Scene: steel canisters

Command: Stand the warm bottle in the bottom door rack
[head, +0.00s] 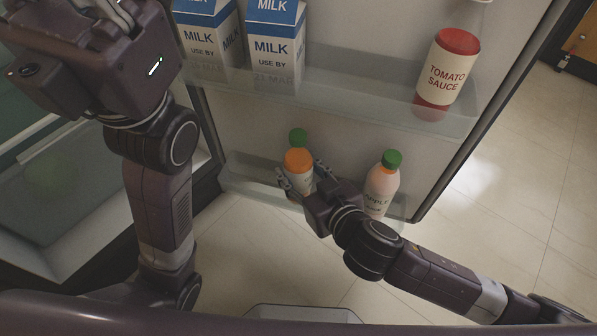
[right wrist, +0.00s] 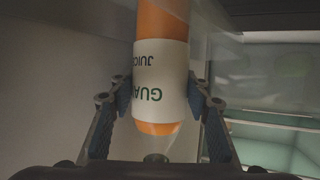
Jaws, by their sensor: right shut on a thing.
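The warm bottle (head: 298,162) has a green cap, an orange body and a white label. My right gripper (head: 302,180) is shut on it, and it stands upright or nearly so at the bottom door rack (head: 245,181). Whether its base touches the rack floor is hidden. The right wrist view shows the bottle (right wrist: 160,60) upside down, its label partly reading "GUA" and "JUIC", between the fingers of the right gripper (right wrist: 160,98). My left gripper (head: 95,50) is raised at the upper left; its fingers do not show clearly.
An apple juice bottle (head: 382,184) with a green cap stands in the same rack, to the right, close to my right arm. The upper door rack (head: 345,92) holds milk cartons (head: 275,50) and a tomato sauce bottle (head: 448,72). The tiled floor (head: 500,200) is clear.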

